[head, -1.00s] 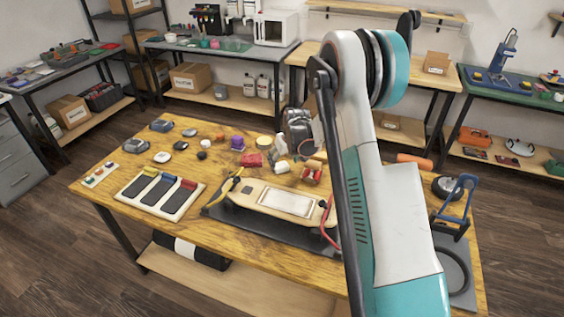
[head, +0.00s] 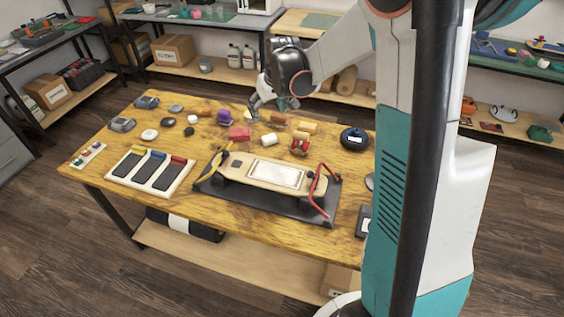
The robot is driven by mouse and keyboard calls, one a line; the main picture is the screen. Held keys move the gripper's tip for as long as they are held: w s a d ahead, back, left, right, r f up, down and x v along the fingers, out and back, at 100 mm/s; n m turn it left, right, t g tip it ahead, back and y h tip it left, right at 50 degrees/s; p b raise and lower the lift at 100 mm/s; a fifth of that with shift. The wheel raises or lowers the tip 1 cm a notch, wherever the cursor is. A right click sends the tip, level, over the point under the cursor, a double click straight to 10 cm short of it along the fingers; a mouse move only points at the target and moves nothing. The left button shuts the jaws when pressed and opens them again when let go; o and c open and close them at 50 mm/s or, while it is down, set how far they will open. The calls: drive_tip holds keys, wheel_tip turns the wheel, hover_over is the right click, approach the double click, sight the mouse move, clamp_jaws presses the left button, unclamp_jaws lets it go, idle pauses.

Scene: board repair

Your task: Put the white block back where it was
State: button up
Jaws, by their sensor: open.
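A small white piece (head: 268,140) lies on the wooden table behind the skateboard, right of a red item (head: 239,133); its exact shape is too small to tell. A white puck (head: 150,135) and a smaller white piece (head: 191,119) lie farther left. I cannot tell which of these is the white block. My gripper (head: 268,103) is at the table's back edge, fingers spread and pointing down, near a pale yellow round item (head: 250,115). I see nothing between the fingers.
A white tray (head: 129,179) with dark strips is at the left front. A purple item (head: 224,117), wooden rolls (head: 307,127) and a dark disc (head: 354,139) crowd the back half.

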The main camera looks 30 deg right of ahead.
drive_tip(key=s+a+r+t, duration=0.1)
drive_tip(key=s+a+r, duration=0.2)
drive_tip(key=s+r, duration=0.3)
drive_tip(key=s+a+r, duration=0.4)
drive_tip(key=s, duration=0.4)
drive_tip(key=s+a+t, duration=0.1)
drive_tip(key=s+a, duration=0.3)
drive_tip(key=s, duration=1.3)
drive_tip(key=shift+f, duration=0.4)
drive_tip(key=shift+s, duration=0.1)
